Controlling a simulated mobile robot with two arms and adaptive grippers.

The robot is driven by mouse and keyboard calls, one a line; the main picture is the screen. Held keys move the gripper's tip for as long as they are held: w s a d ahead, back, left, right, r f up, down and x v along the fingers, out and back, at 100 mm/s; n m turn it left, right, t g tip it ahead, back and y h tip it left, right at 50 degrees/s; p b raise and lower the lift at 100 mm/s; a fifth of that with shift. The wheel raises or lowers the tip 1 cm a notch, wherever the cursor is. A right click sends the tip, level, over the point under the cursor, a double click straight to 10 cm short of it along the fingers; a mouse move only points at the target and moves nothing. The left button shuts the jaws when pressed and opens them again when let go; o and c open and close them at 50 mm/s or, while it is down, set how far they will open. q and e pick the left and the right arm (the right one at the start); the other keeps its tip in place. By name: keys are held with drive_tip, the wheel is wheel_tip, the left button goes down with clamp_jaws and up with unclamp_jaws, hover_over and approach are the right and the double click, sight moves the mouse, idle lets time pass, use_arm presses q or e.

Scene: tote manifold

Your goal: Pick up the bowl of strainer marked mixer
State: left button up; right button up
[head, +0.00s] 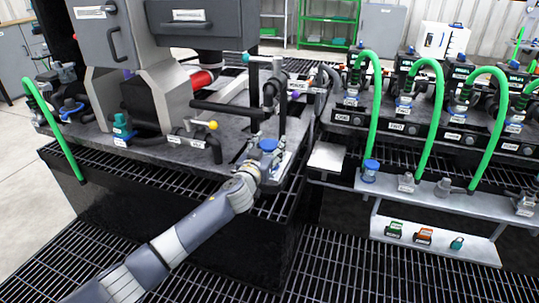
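My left arm reaches in from the bottom left, and my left gripper (262,162) is at the front right corner of the grey machine deck (225,168). A small blue-topped part (268,146), possibly a strainer or its bowl, stands right at the gripper. The gripper's fingers are too small and covered to tell whether they are open or shut, or touch this part. I cannot read a mixer label on either. My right gripper is not in view.
Black pipes and a vertical post (254,95) stand close behind the gripper. Green hoses (375,100) arch over the manifold at right. A lower shelf (435,243) holds small green, orange and teal parts. Black grating (340,270) covers the floor in front.

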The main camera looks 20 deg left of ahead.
use_arm(q)
drive_tip(key=c, duration=0.5)
drive_tip(key=shift+o, duration=0.2)
drive_tip(key=shift+r, duration=0.1)
